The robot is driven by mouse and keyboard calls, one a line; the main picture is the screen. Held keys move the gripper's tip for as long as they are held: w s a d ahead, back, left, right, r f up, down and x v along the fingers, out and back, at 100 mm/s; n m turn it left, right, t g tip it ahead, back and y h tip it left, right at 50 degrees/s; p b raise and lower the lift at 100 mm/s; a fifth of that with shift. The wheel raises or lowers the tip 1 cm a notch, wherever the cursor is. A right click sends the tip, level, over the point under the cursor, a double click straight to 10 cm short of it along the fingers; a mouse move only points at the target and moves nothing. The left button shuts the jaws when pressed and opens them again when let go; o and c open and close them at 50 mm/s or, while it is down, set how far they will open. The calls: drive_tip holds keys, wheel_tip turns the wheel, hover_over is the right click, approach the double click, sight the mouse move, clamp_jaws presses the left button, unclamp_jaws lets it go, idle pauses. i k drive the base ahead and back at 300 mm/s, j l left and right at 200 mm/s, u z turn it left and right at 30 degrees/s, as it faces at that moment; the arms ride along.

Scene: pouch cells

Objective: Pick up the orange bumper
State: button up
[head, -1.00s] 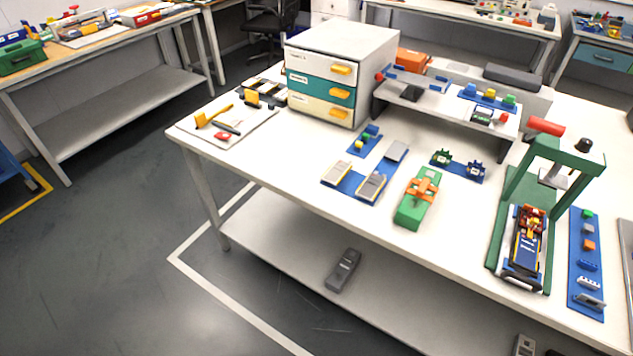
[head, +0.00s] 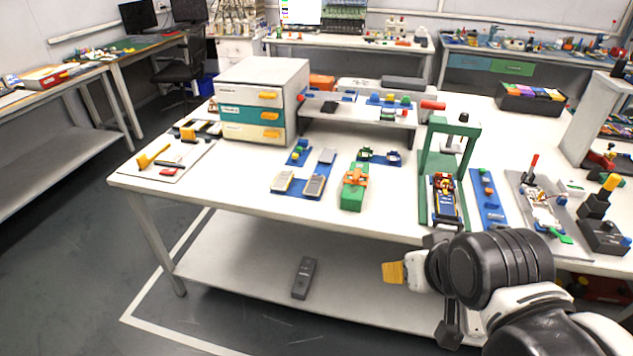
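An orange part (head: 355,175), which may be the orange bumper, sits on top of a green block (head: 351,196) near the middle of the white table. A smaller orange piece (head: 489,191) is on a blue strip at the right, and I cannot tell for certain which is the bumper. My gripper (head: 408,272) is at the lower right, in front of the table's front edge and apart from both. A yellow-orange flat piece shows at its tip; I cannot tell if it is held or part of the gripper. The fingers are not clear.
A green press frame (head: 424,180) stands right of the green block, with a colourful assembly (head: 444,199) inside. Blue strips with grey parts (head: 302,187) lie to the left. A drawer cabinet (head: 262,75) and a raised shelf (head: 350,113) stand behind. The table's front strip is mostly clear.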

sight(357, 174)
drive_tip(key=i+j, duration=0.1)
drive_tip(key=j, duration=0.75)
drive_tip(key=i+j+z, duration=0.1)
drive_tip(key=j, duration=0.3)
drive_tip(key=i, duration=0.05)
